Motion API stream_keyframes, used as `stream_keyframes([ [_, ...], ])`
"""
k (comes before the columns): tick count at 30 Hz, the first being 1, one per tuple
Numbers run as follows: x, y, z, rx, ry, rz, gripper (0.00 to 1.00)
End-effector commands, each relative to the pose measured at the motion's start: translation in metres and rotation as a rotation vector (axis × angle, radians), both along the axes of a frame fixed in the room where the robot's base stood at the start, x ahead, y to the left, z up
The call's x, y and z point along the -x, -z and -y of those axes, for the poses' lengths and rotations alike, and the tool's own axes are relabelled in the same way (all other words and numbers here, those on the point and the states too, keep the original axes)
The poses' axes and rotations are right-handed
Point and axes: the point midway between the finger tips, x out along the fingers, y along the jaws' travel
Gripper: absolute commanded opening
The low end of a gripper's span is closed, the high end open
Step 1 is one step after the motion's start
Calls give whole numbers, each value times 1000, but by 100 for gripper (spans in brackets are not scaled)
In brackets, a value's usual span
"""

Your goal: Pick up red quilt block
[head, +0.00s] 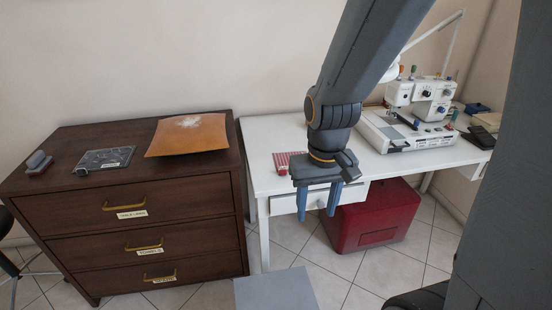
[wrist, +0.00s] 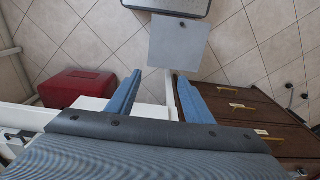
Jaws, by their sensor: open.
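The red quilt block (head: 283,161) is a small red patterned piece lying near the left end of the white table (head: 262,135). My gripper (head: 318,214) hangs with its two blue fingers pointing down, in front of the table's front edge and to the right of the block in the head view. The fingers are apart with nothing between them. The wrist view shows the open fingers (wrist: 160,75) over tiled floor; the block is not visible there.
A dark dresser (head: 130,205) stands left of the table, with an orange sheet (head: 190,138) and a grey item (head: 103,159) on top. A sewing machine (head: 405,130) stands on the table's right part. A red bin (head: 368,220) sits below the table.

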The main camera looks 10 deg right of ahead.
Motion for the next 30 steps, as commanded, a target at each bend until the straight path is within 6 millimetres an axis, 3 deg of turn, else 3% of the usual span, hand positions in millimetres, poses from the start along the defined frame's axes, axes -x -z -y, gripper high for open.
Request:
stream_keyframes([
  [9,-174,13,-2,17,24,192,47],
  [15,-249,30,-3,13,40,287,47],
  [21,-279,39,-2,11,48,327,47],
  [30,-289,63,0,10,51,329,47],
])
